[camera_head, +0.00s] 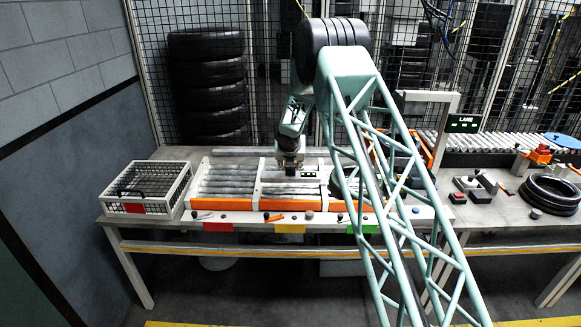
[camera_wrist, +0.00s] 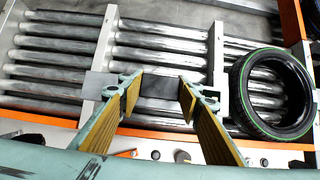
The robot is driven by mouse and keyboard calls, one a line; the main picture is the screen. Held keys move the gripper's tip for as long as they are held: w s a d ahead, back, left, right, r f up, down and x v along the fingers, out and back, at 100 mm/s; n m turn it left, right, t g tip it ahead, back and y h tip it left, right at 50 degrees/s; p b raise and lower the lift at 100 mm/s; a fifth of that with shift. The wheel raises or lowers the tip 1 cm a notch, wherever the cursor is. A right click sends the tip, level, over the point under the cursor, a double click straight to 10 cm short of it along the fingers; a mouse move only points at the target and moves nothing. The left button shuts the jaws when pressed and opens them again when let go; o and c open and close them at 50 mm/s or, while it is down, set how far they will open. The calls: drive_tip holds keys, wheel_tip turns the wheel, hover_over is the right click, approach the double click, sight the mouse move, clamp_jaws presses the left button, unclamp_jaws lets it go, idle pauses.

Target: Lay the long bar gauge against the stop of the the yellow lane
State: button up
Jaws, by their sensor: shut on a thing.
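My gripper (camera_head: 291,168) hangs low over the middle, yellow-tagged lane. In the wrist view its two yellow-padded fingers (camera_wrist: 160,90) are shut on a dark grey flat piece (camera_wrist: 160,84), which appears to be the long bar gauge. A lighter grey end (camera_wrist: 97,85) shows outside the left finger, over the left divider; the fingers hide parts between. The piece lies crosswise above the rollers; I cannot tell whether it touches them. The yellow lane's orange stop (camera_head: 288,205) is at the front edge, nearer the camera than my gripper.
A green-striped tyre (camera_wrist: 270,93) lies in the lane to the right. White dividers (camera_wrist: 218,55) separate the roller lanes. A wire basket (camera_head: 148,188) stands at the left. Small items lie along the front ledge. Tyres (camera_head: 550,193) are stacked at the right.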

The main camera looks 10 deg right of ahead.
sight(290, 182)
drive_tip(key=shift+f+b, duration=4.45)
drive_tip(key=shift+f, duration=0.35)
drive_tip(key=o, duration=1.5)
drive_tip(key=shift+c, duration=0.2)
drive_tip(key=shift+f, duration=0.1)
drive_tip(key=v, duration=1.2)
